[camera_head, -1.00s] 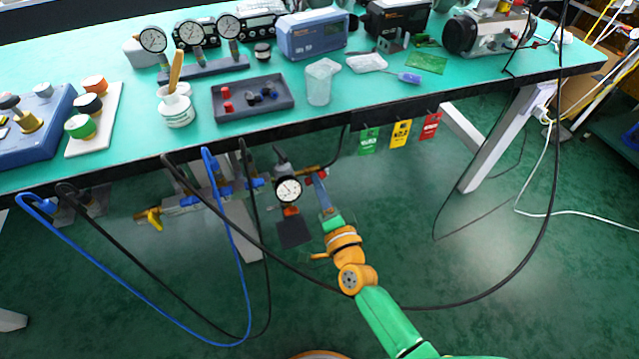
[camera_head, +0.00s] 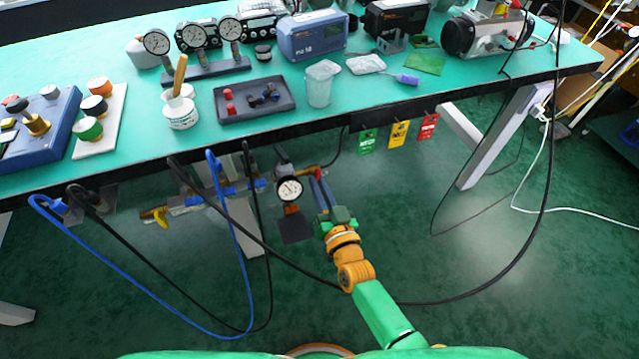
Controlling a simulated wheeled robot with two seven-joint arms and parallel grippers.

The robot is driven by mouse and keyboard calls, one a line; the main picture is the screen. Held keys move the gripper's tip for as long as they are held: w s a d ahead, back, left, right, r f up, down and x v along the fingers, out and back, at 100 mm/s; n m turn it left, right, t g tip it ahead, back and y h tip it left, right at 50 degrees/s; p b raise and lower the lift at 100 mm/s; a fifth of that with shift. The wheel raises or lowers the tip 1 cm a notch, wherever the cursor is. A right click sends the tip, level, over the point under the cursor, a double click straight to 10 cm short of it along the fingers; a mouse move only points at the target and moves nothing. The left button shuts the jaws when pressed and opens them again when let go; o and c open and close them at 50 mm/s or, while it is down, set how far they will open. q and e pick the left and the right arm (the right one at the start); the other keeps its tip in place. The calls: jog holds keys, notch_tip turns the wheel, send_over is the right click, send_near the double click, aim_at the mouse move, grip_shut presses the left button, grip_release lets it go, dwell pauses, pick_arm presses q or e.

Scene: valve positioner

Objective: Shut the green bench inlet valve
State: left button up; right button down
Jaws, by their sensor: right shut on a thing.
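The right gripper (camera_head: 320,182) reaches under the front edge of the bench, just right of a round white pressure gauge (camera_head: 289,190). It is shut on the inlet valve's handle, which is mostly hidden between its fingers; a little red shows there. The handle's exact angle cannot be made out. The gauge hangs on the pipework below the bench edge, with an orange-red part and a dark plate under it. My left gripper is not in view.
The green bench top (camera_head: 350,97) carries a dark tray (camera_head: 255,112), a blue box (camera_head: 313,42) and other items. Black and blue hoses (camera_head: 225,240) loop below. A yellow-handled valve (camera_head: 155,215) sits farther left. Green, yellow and red tags (camera_head: 399,134) hang right of the gripper.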

jog(key=shift+n, duration=1.7)
jog(key=shift+f, duration=0.1)
jog(key=c, duration=0.9)
grip_release()
jog(key=p+v, duration=0.2)
jog(key=v, duration=0.5)
